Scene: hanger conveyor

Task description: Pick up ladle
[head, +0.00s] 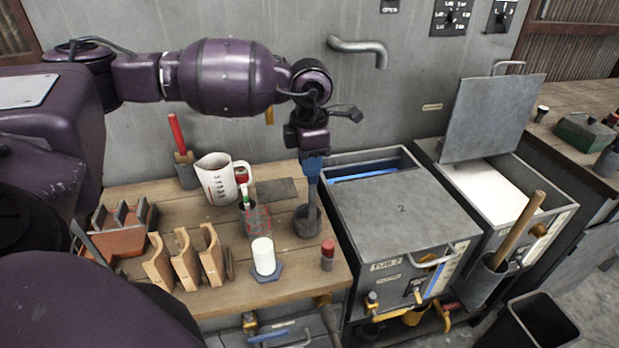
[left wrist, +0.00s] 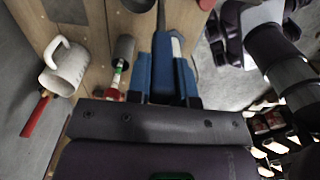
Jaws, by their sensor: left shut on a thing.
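My right gripper is not in view.
On the bench stand a white measuring jug (head: 216,182), a white cylinder (head: 263,256) on a blue base, a red-capped tube (head: 328,250) and wooden holders (head: 186,262). A grey tub (head: 395,212) with a lid stands close to the right.

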